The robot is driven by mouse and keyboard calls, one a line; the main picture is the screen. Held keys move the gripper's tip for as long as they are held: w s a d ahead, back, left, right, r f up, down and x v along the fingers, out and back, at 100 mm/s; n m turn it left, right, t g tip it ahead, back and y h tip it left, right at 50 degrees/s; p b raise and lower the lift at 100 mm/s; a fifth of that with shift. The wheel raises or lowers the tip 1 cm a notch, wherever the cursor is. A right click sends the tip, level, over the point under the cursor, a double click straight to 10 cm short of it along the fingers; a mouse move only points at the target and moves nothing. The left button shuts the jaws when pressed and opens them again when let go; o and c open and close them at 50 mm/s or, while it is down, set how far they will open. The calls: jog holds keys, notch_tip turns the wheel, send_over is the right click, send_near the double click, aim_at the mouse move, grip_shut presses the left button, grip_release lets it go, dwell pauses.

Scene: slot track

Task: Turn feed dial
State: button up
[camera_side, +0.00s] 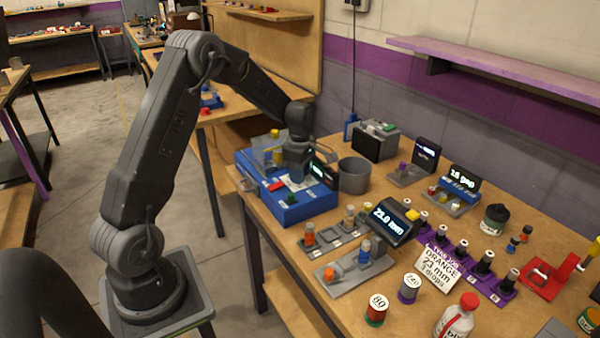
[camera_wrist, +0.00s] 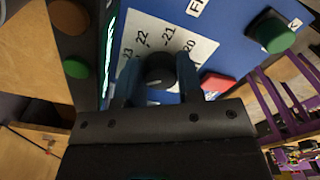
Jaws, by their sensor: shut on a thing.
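The feed dial (camera_wrist: 160,70) is a black round knob on a white scale plate (camera_wrist: 200,48) printed with 20, 21, 22 and 23. The plate is on top of a blue machine (camera_wrist: 232,25), which also stands at the table's left end in the side view (camera_side: 290,212). My gripper (camera_wrist: 158,82) is shut on the dial, one finger on each side. In the side view my gripper (camera_side: 297,174) points down onto the machine and hides the dial. The dial's pointer mark is not clear.
A red button (camera_wrist: 217,82) and a green knob (camera_wrist: 271,32) sit near the dial. A lit display (camera_side: 323,170) stands behind my gripper, its reading unclear. A grey cup (camera_side: 354,175) is to its right. A card (camera_side: 438,268) reads ORANGE, 23 mm, 3 drops. Another display (camera_side: 390,219) shows 23.0 mm.

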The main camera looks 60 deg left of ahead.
jog(key=shift+m, duration=0.3)
jog(key=m, duration=0.4)
jog(key=shift+s+r+m, duration=0.1)
jog(key=shift+m, duration=2.2)
jog(key=o, duration=0.6)
jog(key=shift+o, duration=0.2)
